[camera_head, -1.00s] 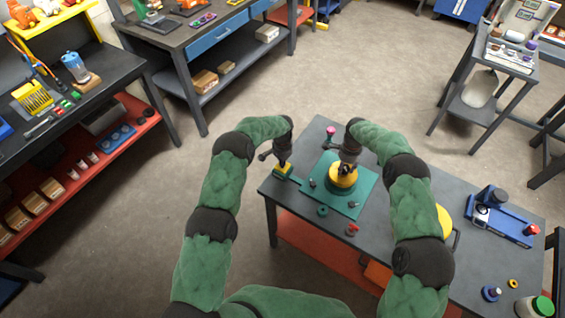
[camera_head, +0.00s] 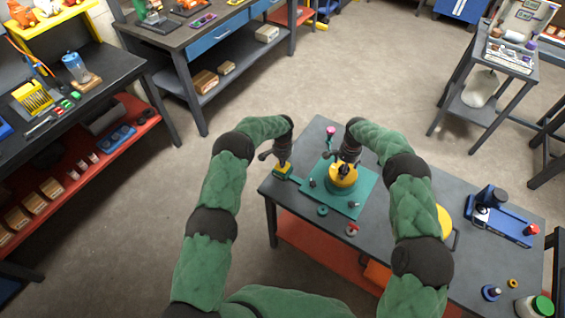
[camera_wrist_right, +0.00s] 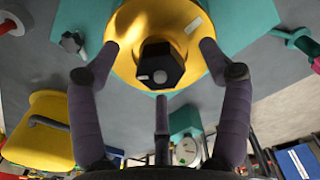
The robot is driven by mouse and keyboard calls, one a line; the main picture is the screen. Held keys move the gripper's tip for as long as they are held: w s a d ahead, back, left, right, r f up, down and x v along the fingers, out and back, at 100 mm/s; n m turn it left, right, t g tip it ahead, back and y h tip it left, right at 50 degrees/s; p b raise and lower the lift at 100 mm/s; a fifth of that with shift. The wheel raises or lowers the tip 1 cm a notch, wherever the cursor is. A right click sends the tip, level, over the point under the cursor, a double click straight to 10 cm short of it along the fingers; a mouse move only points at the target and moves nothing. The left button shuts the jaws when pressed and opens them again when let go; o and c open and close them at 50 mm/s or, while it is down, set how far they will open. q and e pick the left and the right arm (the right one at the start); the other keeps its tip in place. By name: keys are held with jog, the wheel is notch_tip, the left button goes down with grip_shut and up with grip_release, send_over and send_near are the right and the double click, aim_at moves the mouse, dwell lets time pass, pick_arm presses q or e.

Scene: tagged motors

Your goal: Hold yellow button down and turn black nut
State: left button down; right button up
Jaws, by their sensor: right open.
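The black nut (camera_head: 344,170) sits on a round yellow disc (camera_head: 343,181) on a green plate (camera_head: 357,200). In the right wrist view, the hexagonal nut (camera_wrist_right: 160,66) stands at the middle of the disc (camera_wrist_right: 125,40). My right gripper (camera_wrist_right: 159,48) is open, with its fingers apart on either side of the nut, over the disc. My left gripper (camera_head: 284,166) points down at the yellow button block (camera_head: 283,174) at the plate's left corner. It hides the button's top, so I cannot tell whether the button is pressed. Its fingers are too small to read.
On the grey table, a pink-topped peg (camera_head: 331,131) stands behind the plate, and a red-and-grey part (camera_head: 352,230) lies in front. A blue fixture (camera_head: 502,220) and a green-lidded jar (camera_head: 541,306) are to the right. The table's middle right is partly hidden by my right arm.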

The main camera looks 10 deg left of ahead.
pick_arm(q)
jog(key=shift+s+f, duration=0.2)
pick_arm(e)
jog(key=n, duration=0.4)
jog(key=shift+n, duration=0.3)
jog(key=n, duration=0.4)
jog(key=shift+n, duration=0.4)
jog(key=shift+f, duration=0.2)
jog(key=c, duration=1.2)
jog(key=o, duration=1.2)
